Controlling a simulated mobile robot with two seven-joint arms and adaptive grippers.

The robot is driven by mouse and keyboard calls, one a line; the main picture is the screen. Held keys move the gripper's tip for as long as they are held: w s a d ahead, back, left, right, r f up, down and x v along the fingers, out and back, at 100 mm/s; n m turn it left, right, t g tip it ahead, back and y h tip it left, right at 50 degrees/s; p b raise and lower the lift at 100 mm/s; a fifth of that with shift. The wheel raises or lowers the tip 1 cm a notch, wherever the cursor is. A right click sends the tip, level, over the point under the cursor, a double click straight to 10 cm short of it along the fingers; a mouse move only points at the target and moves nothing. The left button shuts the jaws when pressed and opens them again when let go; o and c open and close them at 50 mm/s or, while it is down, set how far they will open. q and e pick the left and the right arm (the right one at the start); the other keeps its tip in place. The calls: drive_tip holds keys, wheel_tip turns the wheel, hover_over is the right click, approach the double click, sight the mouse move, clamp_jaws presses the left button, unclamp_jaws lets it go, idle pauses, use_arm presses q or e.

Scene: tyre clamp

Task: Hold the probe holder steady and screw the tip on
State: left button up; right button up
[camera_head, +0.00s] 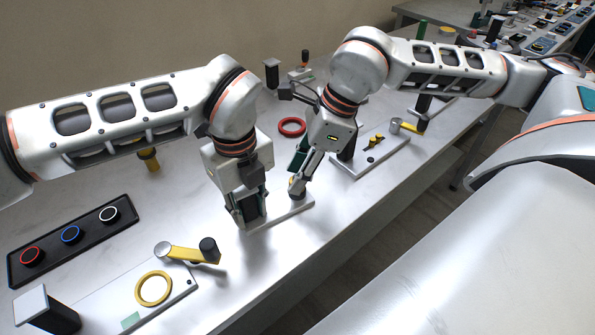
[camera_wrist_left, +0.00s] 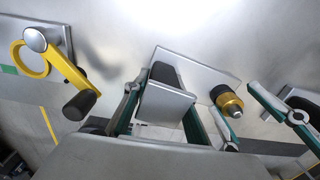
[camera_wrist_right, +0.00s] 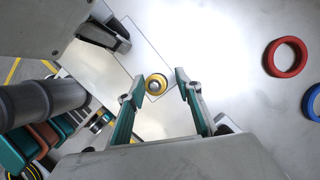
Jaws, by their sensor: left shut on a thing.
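The probe holder has a grey-topped dark block (camera_wrist_left: 165,100) and, beside it on the same pale base plate (camera_head: 290,213), an upright brass-coloured collar with a silver tip (camera_wrist_left: 236,111). My left gripper (camera_head: 249,222) is shut on the block, with a finger on each side of it; the left wrist view shows this too. My right gripper (camera_wrist_right: 158,82) is open above the collar. In the right wrist view the collar and tip (camera_wrist_right: 157,84) show between its fingers, seen end-on. I cannot tell whether the fingers touch it, or how far the tip is screwed in.
A yellow crank (camera_head: 190,253) with a dark knob and a yellow ring (camera_head: 153,288) are at the front left. A black tray (camera_head: 68,238) with red, blue and white rings lies left. A red ring (camera_head: 292,127) lies behind my right gripper. Another plate (camera_head: 372,158) stands to the right.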

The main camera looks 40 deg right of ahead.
drive_tip(key=n, duration=0.1)
drive_tip(key=n+g, duration=0.1)
drive_tip(key=n, duration=0.1)
drive_tip(key=n+g, duration=0.1)
drive_tip(key=n, duration=0.1)
drive_tip(key=shift+w+y, duration=0.25)
drive_tip(key=shift+y, duration=0.05)
drive_tip(key=shift+n+g, duration=1)
drive_tip(key=shift+n, duration=1.7)
clamp_jaws()
use_arm(q)
drive_tip(key=shift+c, duration=0.3)
use_arm(e)
drive_tip(key=shift+s+m+t, duration=0.1)
drive_tip(key=shift+m+t, duration=0.7)
drive_tip(key=shift+m, duration=1.3)
use_arm(q)
drive_tip(key=shift+d, duration=0.1)
use_arm(e)
drive_tip(key=m, duration=0.2)
drive_tip(key=m+t, duration=0.1)
drive_tip(key=m, duration=0.1)
drive_tip(key=shift+s+a+t, duration=0.1)
drive_tip(key=shift+s+t, duration=0.05)
drive_tip(key=shift+t, duration=0.15)
